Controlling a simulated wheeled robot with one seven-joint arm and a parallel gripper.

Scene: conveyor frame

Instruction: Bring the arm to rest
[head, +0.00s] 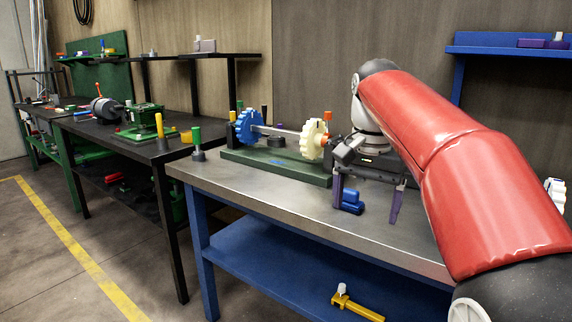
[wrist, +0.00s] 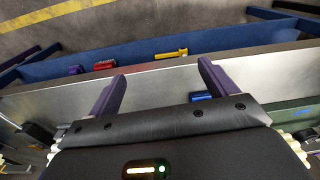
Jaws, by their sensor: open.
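My gripper (head: 366,207) hangs from my red arm above the right part of the metal-topped workbench (head: 270,199), its two purple fingers pointing down and spread apart. In the wrist view my gripper (wrist: 162,80) is open, with nothing between the fingers. A small blue block (head: 352,202) shows behind the fingers in the head view, and a blue piece (wrist: 200,97) shows beside the right finger in the wrist view. Whether the fingers touch the bench cannot be told.
A green base (head: 275,165) carries a blue gear (head: 248,126) and a cream gear (head: 313,139) on a shaft, left of my gripper. A grey post with a green top (head: 197,140) stands at the left edge. A yellow tool (head: 355,306) lies on the lower blue shelf.

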